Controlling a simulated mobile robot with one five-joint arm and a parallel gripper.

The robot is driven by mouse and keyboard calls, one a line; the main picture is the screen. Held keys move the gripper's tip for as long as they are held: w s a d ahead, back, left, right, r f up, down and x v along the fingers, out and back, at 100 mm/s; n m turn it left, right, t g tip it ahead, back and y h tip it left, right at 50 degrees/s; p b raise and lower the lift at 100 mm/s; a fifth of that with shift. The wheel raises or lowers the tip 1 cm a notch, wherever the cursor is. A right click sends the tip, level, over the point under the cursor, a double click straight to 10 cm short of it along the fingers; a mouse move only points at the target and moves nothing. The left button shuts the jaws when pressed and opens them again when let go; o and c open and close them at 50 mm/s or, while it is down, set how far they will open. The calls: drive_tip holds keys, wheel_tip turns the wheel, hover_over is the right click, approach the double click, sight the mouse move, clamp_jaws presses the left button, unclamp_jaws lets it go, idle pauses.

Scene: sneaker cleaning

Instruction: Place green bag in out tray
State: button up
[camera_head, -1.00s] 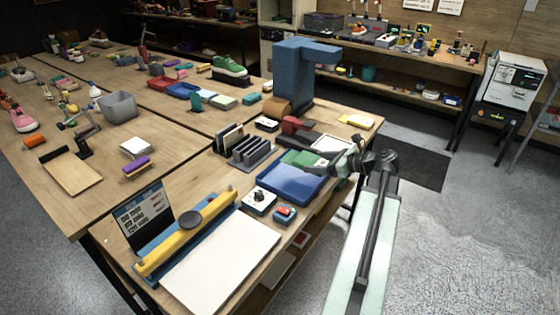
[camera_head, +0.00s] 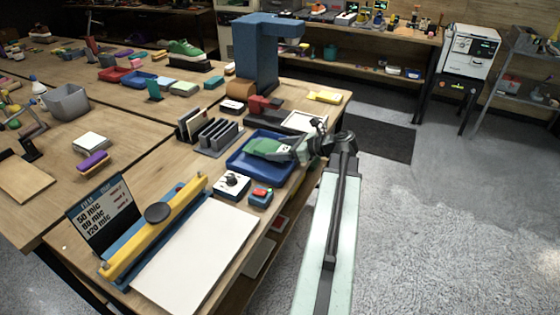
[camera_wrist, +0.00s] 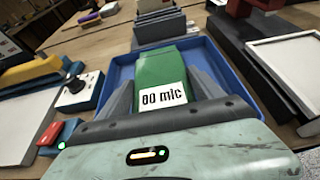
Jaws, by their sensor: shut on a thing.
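The green bag (camera_head: 264,147) has a white label printed with a number and "mic"; it also shows in the wrist view (camera_wrist: 154,68). My gripper (camera_head: 280,150) is shut on the bag, with grey fingers on either side of it in the wrist view (camera_wrist: 165,80). The bag is over the blue tray (camera_head: 268,180), inside its outline in both views. The tray's raised rim shows around the bag in the wrist view (camera_wrist: 232,72). I cannot tell whether the bag touches the tray floor. The fingers hide part of the bag.
A grey slotted rack (camera_head: 218,135) stands behind and left of the tray. A white box with a black knob (camera_head: 232,184) and a blue box with a red button (camera_head: 261,195) sit in front. A white-topped frame (camera_head: 302,121) lies behind. A yellow-armed sealer (camera_head: 155,228) is front left.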

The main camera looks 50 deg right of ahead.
wheel_tip(320, 180, down, 4)
drive_tip(key=shift+r+b, duration=0.25)
drive_tip(key=shift+b, duration=0.95)
drive_tip(key=shift+r, duration=0.25)
drive_tip(key=shift+f, duration=0.2)
drive_tip(key=o, duration=1.5)
drive_tip(key=shift+o, duration=0.2)
drive_tip(key=shift+r, duration=0.1)
